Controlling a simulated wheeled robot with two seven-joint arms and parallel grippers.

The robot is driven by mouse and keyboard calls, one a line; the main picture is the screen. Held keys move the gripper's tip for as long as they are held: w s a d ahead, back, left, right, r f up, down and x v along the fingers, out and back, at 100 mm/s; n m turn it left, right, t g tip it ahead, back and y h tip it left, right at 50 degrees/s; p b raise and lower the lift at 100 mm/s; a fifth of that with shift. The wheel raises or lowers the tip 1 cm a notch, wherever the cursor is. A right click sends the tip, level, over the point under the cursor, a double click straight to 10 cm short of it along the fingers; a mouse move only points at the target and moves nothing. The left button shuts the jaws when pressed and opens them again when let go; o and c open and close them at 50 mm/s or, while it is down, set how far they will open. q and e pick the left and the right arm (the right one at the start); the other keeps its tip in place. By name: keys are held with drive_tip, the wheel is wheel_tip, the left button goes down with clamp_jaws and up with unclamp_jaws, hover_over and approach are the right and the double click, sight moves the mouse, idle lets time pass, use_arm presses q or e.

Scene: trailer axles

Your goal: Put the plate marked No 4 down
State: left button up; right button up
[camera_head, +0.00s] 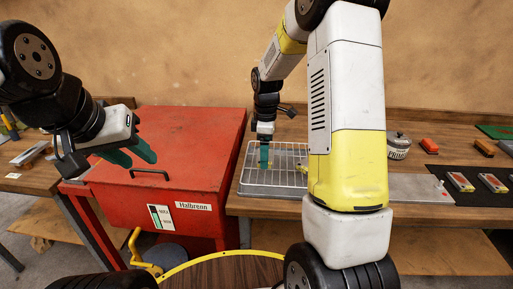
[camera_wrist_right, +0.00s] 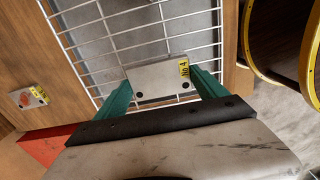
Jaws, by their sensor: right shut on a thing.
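The plate marked No 4 (camera_wrist_right: 158,80) is a small grey metal plate with dark holes and a yellow label. In the right wrist view it sits between the two green fingers of my right gripper (camera_wrist_right: 163,88), which is shut on it. Behind it is a white wire rack (camera_wrist_right: 112,20); I cannot tell whether the plate touches it. In the head view my right gripper (camera_head: 265,166) points down over the left part of the rack (camera_head: 289,147), and the plate is hardly visible. My left gripper (camera_head: 132,159) is open and empty above the red cabinet.
A dark mat (camera_head: 463,172) with small plates is at the right. My right arm hides the bench's middle.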

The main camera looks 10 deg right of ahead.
drive_tip(key=shift+f, duration=0.65)
drive_tip(key=shift+f, duration=0.1)
drive_tip(key=o, duration=2)
drive_tip(key=shift+f, duration=0.1)
drive_tip(key=s+r+m+t, duration=0.15)
drive_tip(key=s+r, duration=0.25)
drive_tip(key=r, duration=1.3)
drive_tip(key=s+a+r+m+t+y, duration=0.1)
drive_tip(key=s+r+m+t, duration=0.1)
drive_tip(key=s+m, duration=0.4)
drive_tip(key=s+a+r+m+t+y, duration=0.1)
drive_tip(key=s+m, duration=0.5)
drive_tip(key=s, duration=0.8)
drive_tip(key=shift+s+r+m+t, duration=0.15)
drive_tip(key=shift+r+m+t, duration=0.2)
drive_tip(key=shift+r+t, duration=0.35)
